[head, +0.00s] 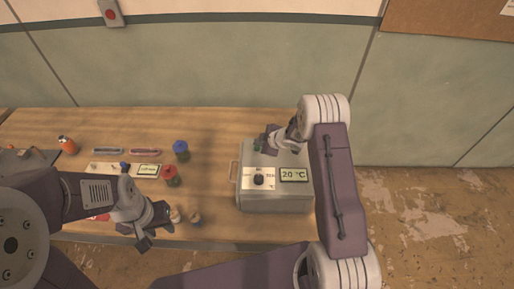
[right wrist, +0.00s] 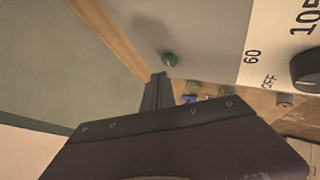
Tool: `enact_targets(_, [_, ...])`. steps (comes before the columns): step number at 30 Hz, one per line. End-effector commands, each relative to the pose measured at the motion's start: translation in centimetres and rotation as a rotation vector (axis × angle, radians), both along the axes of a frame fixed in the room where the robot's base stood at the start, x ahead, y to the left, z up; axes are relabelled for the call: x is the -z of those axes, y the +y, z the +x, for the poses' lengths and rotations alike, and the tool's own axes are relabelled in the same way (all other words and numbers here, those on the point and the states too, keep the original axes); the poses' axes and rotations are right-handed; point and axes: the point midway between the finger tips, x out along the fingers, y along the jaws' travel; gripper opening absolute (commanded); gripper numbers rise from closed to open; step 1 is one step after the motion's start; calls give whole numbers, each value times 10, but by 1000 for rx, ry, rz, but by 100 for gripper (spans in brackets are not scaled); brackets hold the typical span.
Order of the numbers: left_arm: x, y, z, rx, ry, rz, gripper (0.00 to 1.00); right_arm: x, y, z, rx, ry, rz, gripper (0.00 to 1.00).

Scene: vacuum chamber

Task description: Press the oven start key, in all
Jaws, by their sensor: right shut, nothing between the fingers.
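The oven is a grey metal box (head: 275,203) on the wooden bench in the head view. Its panel has a black dial (head: 258,179) and a display (head: 294,175) reading 20 °C. In the head view my right gripper (head: 268,141) is over the oven's back left part. My left gripper (head: 145,238) hangs over the bench's front edge, its fingers unclear.
Left of the oven are a blue-capped jar (head: 181,150), a red jar (head: 170,175), two small vials (head: 194,217), an orange bottle (head: 67,144) and a panel with a display (head: 149,170).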

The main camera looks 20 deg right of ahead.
Motion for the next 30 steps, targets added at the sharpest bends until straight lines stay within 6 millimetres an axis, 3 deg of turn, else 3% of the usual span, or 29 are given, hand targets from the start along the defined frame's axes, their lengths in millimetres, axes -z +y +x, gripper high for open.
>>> enact_targets(22, [0, 0, 0, 0, 0, 0, 36, 0, 0, 0, 0, 0, 0, 0])
enact_targets(30, [7, 0, 0, 0, 0, 0, 36, 9, 0, 0, 1, 0, 1, 0])
